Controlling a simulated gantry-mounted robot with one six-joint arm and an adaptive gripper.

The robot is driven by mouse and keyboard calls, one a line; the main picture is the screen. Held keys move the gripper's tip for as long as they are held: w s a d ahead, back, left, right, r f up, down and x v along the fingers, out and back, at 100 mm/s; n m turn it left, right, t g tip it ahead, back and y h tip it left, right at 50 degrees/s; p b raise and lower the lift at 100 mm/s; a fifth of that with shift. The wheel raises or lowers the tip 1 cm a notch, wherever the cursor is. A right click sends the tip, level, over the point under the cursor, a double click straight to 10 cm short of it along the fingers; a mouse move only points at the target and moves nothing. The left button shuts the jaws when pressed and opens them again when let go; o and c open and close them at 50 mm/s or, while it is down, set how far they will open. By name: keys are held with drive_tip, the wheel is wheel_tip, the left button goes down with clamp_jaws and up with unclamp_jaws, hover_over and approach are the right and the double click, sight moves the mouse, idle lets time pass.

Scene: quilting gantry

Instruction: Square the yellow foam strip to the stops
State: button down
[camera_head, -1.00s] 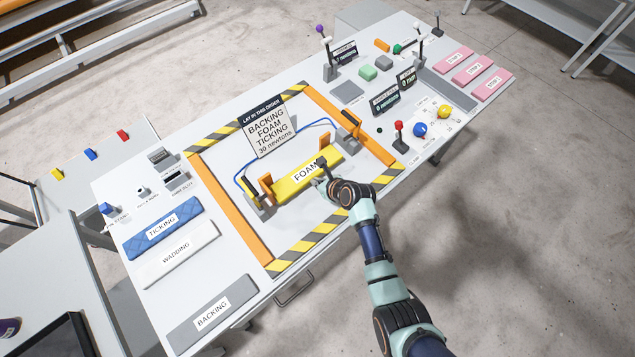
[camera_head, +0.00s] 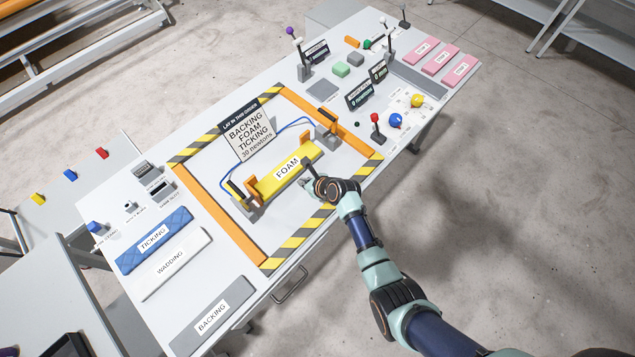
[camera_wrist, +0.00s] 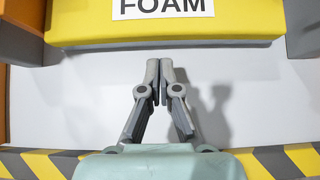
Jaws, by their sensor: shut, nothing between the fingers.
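The yellow foam strip (camera_head: 268,186), labelled FOAM, lies between orange stops (camera_head: 249,184) in the middle of the striped frame. It also fills the top of the wrist view (camera_wrist: 90,22). A grey layer (camera_wrist: 110,55) shows under its near edge. I cannot tell whether its hidden far edge touches the stops. My gripper (camera_head: 311,170) is at the foam's near long side, towards its right half. In the wrist view my gripper (camera_wrist: 160,64) is shut and empty, its fingertips together close to the near edge; contact is unclear.
A standing order sign (camera_head: 248,134) and blue cable (camera_head: 226,181) are behind the foam. Orange rails (camera_head: 215,215) and hazard stripes (camera_head: 298,242) border the area. Ticking (camera_head: 153,240), wadding (camera_head: 176,264) and backing (camera_head: 212,315) lie left. The pale surface before the foam is clear.

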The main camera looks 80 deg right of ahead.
drive_tip(key=p+v, duration=0.1)
drive_tip(key=v, duration=0.9)
drive_tip(key=shift+s+a+p, duration=0.2)
drive_tip(key=shift+s+p, duration=0.2)
drive_tip(key=shift+s, duration=0.1)
drive_tip(key=w+a+r+n+t+y+p, duration=0.1)
drive_tip(key=w+a+r+n+p, duration=0.2)
drive_tip(key=w+a+r+n, duration=0.75)
drive_tip(key=w+a+r+n+t+y+p, duration=0.1)
drive_tip(key=w+a+r+n+t+p, duration=0.1)
drive_tip(key=w+a+r+n, duration=0.85)
drive_tip(key=s+a+r+n+t+y+p, duration=0.2)
drive_tip(key=s+a+r+n+p, duration=0.1)
drive_tip(key=a+r+n, duration=1.6)
drive_tip(key=shift+s+r+n+y+p, duration=0.2)
drive_tip(key=shift+s+n+y+p, duration=0.2)
drive_tip(key=shift+n, duration=0.8)
